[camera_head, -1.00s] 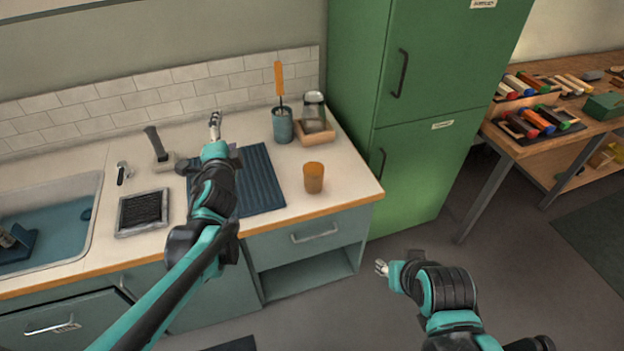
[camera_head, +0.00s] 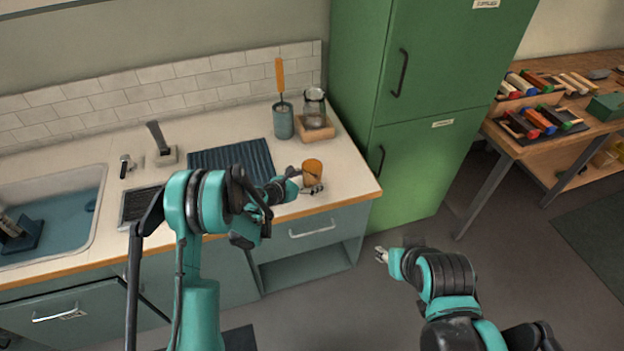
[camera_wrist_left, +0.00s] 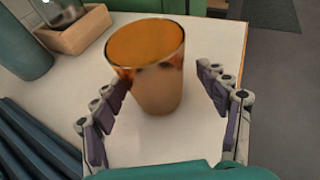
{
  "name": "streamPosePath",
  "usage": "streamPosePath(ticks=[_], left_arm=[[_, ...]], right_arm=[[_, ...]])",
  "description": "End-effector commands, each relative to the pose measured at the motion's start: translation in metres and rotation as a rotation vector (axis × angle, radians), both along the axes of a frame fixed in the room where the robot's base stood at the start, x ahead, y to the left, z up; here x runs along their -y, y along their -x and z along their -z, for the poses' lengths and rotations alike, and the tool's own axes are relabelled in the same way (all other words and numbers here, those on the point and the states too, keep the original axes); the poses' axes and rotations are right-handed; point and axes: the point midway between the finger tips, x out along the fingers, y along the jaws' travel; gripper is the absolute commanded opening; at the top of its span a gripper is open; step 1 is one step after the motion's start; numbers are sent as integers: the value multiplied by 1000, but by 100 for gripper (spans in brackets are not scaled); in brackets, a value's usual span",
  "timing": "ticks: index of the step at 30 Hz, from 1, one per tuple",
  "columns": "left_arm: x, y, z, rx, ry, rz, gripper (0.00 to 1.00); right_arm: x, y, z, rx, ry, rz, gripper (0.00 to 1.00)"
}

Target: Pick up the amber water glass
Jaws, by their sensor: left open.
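The amber water glass (camera_head: 312,171) stands upright on the white counter near its right front corner. My left gripper (camera_head: 314,189) is at the near side of the glass. In the left wrist view the glass (camera_wrist_left: 150,68) stands between the two spread fingers of the left gripper (camera_wrist_left: 170,90). A gap shows on the right side; at the left the fingertip overlaps the glass's edge, and I cannot tell whether it touches. My right gripper (camera_head: 381,255) is away from the counter, above the floor; its fingers are too small to read.
A ribbed blue mat (camera_head: 232,158) lies left of the glass. A green fridge (camera_head: 415,180) stands to the right.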

Motion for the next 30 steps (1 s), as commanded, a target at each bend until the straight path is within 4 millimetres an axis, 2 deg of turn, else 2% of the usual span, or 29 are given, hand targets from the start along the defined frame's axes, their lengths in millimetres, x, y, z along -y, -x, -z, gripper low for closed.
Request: streamPosePath(ticks=[10, 20, 27, 28, 30], left_arm=[[27, -37, 21, 1, 3, -1, 74], [32, -42, 22, 1, 3, -3, 74], [32, -42, 22, 1, 3, -3, 11], [32, -42, 22, 1, 3, -3, 5], [32, -42, 22, 1, 3, -3, 4]], right_arm=[[0, 0, 21, 0, 0, 0, 40], [0, 0, 21, 0, 0, 0, 40], [0, 0, 21, 0, 0, 0, 40], [0, 0, 21, 0, 0, 0, 40], [0, 0, 21, 0, 0, 0, 40]])
